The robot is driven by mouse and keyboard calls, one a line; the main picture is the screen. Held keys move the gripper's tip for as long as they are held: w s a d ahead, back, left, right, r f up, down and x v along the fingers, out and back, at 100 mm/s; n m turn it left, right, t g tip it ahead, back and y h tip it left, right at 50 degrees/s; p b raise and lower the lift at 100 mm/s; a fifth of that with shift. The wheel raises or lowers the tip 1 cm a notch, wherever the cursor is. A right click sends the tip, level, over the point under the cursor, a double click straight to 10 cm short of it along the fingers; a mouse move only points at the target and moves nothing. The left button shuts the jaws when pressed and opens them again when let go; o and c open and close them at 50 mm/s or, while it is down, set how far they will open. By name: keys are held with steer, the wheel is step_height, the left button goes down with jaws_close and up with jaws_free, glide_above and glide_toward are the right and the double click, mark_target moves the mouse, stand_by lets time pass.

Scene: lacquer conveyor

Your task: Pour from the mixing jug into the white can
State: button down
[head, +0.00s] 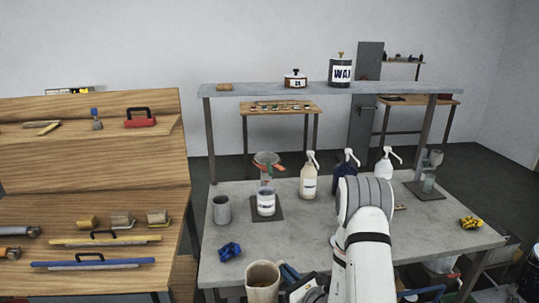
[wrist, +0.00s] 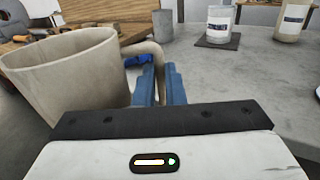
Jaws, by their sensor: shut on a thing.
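The mixing jug (head: 262,283) is beige and open-topped, near the front edge of the table in the head view. It fills the left of the wrist view (wrist: 65,85), looking roughly upright. My gripper (wrist: 160,85) is shut on its handle, blue fingers on either side; the fingers (head: 290,272) show beside the jug in the head view. The white can (head: 266,206) stands upright on a dark square mat, farther back than the jug. It also shows at the top of the wrist view (wrist: 219,24). The jug's contents are hidden.
Pump bottles (head: 309,180) stand to the right. Blue clamp-like pieces (head: 230,250) lie at the front left. The table (head: 285,240) is clear between jug and can.

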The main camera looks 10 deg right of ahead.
steer(key=w+d+r, duration=0.5)
steer(key=w, duration=0.2)
steer(key=w+d+r, duration=0.4)
steer(key=w, duration=0.4)
steer(key=w+d+r+h, duration=0.1)
steer(key=w+d+r, duration=0.3)
steer(key=r, duration=0.3)
steer(key=w+d+r+m+t+h, duration=0.1)
steer(key=w+d+r, duration=0.3)
steer(key=d+r, duration=0.2)
steer(key=shift+r+m, duration=0.3)
steer(key=shift+r, duration=0.3)
steer(key=shift+a, duration=0.1)
